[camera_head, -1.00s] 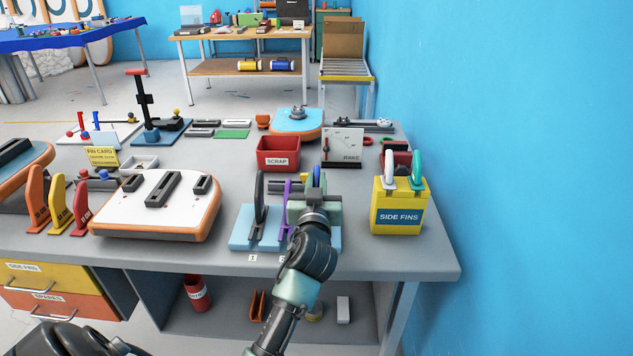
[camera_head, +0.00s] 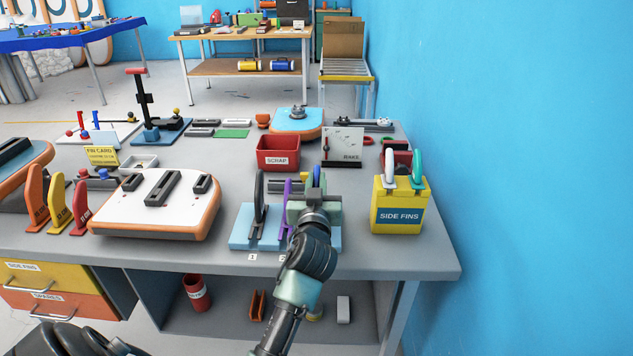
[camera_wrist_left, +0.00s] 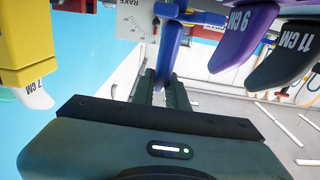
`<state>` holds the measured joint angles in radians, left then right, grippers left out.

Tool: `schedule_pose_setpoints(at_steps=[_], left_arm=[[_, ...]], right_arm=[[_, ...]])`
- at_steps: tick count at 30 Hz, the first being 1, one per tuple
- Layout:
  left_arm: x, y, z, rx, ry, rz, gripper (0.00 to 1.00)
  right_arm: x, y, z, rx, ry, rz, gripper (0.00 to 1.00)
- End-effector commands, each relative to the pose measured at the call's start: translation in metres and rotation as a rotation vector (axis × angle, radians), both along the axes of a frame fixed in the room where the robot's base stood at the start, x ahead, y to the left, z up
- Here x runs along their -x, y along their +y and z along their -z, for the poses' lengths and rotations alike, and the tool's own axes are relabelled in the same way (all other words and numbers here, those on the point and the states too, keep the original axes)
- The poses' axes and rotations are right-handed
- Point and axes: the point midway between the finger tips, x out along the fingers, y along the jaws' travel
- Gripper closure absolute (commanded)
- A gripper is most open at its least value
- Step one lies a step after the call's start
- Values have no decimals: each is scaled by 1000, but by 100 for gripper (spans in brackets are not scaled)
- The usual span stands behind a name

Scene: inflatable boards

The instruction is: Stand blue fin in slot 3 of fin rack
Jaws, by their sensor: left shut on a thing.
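The light blue fin rack (camera_head: 240,241) stands near the front edge of the table. A black fin (camera_head: 259,200) stands at its left, and a purple fin (camera_head: 286,212) stands just right of that. My left gripper (camera_head: 314,191) is over the right part of the rack and is shut on the blue fin (camera_head: 317,175). In the left wrist view, the blue fin (camera_wrist_left: 170,52) is between the fingers, beside the purple fin (camera_wrist_left: 244,36) marked 9 CM and the black fin (camera_wrist_left: 288,55) marked 11 CM. My gripper hides slot 3, so I cannot tell how the fin's base sits.
A yellow side fins box (camera_head: 399,215) with a white and a teal fin stands to the right. A red scrap bin (camera_head: 278,153) and a rake gauge (camera_head: 342,146) are behind the rack. A white board (camera_head: 150,205) lies to the left.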

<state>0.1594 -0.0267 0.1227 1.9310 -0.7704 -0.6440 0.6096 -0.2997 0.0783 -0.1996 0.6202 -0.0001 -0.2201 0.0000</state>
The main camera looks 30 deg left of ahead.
Motion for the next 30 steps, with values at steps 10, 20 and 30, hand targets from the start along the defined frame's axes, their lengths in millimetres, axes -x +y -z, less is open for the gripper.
schedule_pose_setpoints(at_steps=[10,20,30], left_arm=[[0,0,10,1,1,0,100],[0,0,19,1,1,0,100],[0,0,29,0,0,0,100]], right_arm=[[0,-3,9,3,0,-1,64],[0,-3,16,3,-1,-1,64],[2,-3,22,0,-10,-2,64]])
